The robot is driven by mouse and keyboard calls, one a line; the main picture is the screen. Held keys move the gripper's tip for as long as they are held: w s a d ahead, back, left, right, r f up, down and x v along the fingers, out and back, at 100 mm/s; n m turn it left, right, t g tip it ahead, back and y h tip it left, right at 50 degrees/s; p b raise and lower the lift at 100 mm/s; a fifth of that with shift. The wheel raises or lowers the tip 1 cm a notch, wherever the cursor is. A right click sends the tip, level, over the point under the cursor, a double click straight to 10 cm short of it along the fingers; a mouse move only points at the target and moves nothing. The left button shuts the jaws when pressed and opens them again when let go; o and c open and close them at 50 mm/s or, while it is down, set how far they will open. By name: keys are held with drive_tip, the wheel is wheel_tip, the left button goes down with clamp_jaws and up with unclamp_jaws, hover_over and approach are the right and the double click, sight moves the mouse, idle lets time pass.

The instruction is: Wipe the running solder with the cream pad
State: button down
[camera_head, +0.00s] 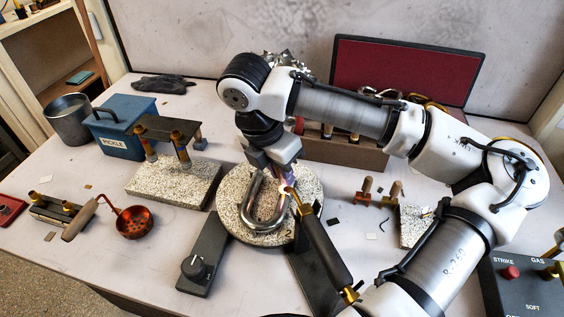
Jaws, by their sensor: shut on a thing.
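A U-shaped silver tube (252,215) lies on a round speckled stone disc (308,218) in the middle of the bench. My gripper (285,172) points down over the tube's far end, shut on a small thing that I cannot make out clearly. An orange glow (285,188) shows at the tube's right leg, just below the jaws. I cannot tell solder apart from the bright metal there.
A black-handled torch (325,250) reaches up to the tube's right leg, close to my gripper. A stone block with a brass-legged stand (168,128) and a blue pickle box (122,127) stand left. A wooden rack (345,155) stands behind.

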drive_tip(key=shift+s+f, duration=0.1)
drive_tip(key=shift+f, duration=0.1)
drive_tip(key=shift+w+d, duration=0.25)
drive_tip(key=shift+w, duration=0.65)
drive_tip(key=shift+s+p, duration=0.15)
drive_tip(key=shift+p, duration=0.15)
drive_tip(key=shift+s+a+f, duration=0.1)
drive_tip(key=shift+s, duration=0.5)
drive_tip(key=shift+w+p, duration=0.4)
drive_tip(key=shift+w, duration=0.4)
drive_tip(key=shift+s, duration=0.15)
